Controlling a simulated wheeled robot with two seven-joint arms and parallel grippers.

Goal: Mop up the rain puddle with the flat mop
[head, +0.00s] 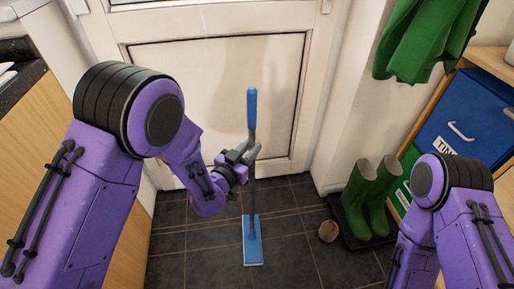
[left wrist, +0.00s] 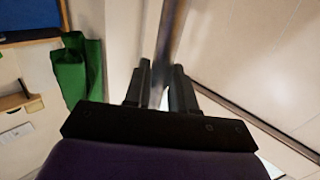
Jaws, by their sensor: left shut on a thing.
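The flat mop stands nearly upright in front of the white door, with a blue grip at the top of its grey pole (head: 252,130) and a flat blue head (head: 252,241) on the dark floor tiles. My left gripper (head: 249,157) is shut on the pole below the blue grip. In the left wrist view the pole (left wrist: 169,40) passes between the two fingers (left wrist: 160,88). I cannot make out the rain puddle on the tiles. My right arm is at the lower right of the head view, and its gripper is out of sight.
Green boots (head: 377,195) stand on a dark tray (head: 352,226) at the right. A small round brownish thing (head: 328,231) lies on the floor beside it. A green coat (head: 425,40) hangs above. A wooden shelf with a blue box (head: 465,115) is at the right. A counter is at the left.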

